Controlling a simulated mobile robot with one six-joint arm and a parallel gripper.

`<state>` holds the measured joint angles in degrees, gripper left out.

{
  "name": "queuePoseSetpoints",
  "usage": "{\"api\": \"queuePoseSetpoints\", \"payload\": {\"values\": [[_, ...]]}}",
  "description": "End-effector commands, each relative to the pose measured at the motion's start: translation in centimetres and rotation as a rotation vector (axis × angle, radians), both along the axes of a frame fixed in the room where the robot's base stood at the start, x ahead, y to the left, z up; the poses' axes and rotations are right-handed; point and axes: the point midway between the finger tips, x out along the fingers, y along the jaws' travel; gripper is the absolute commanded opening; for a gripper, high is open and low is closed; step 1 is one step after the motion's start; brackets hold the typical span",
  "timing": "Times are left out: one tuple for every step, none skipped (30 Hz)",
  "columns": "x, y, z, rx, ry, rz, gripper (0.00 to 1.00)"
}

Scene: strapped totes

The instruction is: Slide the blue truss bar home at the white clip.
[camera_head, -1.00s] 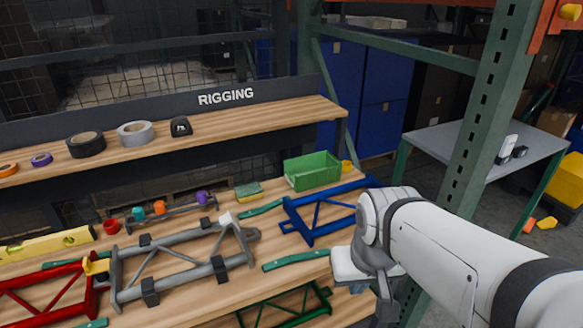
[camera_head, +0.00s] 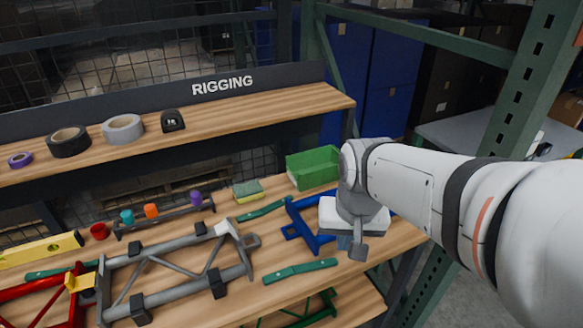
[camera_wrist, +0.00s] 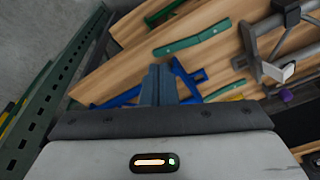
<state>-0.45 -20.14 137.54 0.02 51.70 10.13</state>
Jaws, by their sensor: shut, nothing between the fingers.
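The blue truss bar (camera_head: 297,220) lies on the wooden bench, right of the grey truss, partly hidden behind my gripper. In the wrist view the blue bar (camera_wrist: 188,78) shows on both sides of the fingers. The white clip (camera_head: 225,228) sits on the upper right corner of the grey truss (camera_head: 245,262); a white piece on the grey frame in the wrist view (camera_wrist: 288,72) looks like it. A gap separates the blue bar from the grey truss. My gripper (camera_head: 345,243) is shut and empty, over the blue bar; contact cannot be told.
Green strips (camera_head: 300,271) lie between the trusses. A red truss (camera_head: 40,300) with a yellow clip (camera_head: 79,282) is at the left, a green truss (camera_head: 305,310) at the front. A green bin (camera_head: 314,168) stands behind the blue bar. A rack post (camera_head: 520,90) rises at the right.

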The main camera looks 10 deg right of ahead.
Motion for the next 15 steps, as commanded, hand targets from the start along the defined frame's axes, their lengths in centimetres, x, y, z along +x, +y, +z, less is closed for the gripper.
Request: {"api": "queuePoseSetpoints", "payload": {"values": [[1.9,0.1,0.0,0.014,0.022,-0.072,0.00],[3.1,0.2,-0.1,0.022,0.031,-0.122,0.00],[4.7,0.2,-0.2,0.034,0.044,-0.194,0.00],[5.9,0.3,-0.4,0.042,0.053,-0.247,0.00],[7.1,0.4,-0.6,0.049,0.063,-0.301,0.00],[8.7,0.6,-0.9,0.059,0.075,-0.374,0.00],[10.0,0.6,-1.3,0.065,0.085,-0.427,0.00],[11.1,0.8,-1.7,0.071,0.094,-0.481,0.00],[12.7,0.9,-2.2,0.078,0.104,-0.553,0.00],[13.8,1.0,-2.7,0.083,0.113,-0.605,0.00],[14.9,1.2,-3.3,0.086,0.121,-0.657,0.00],[16.2,1.3,-4.0,0.090,0.130,-0.721,0.00],[17.2,1.5,-4.5,0.093,0.137,-0.767,0.00],[18.0,1.6,-5.1,0.095,0.144,-0.811,0.00],[19.0,1.7,-5.9,0.097,0.150,-0.863,0.00]]}}
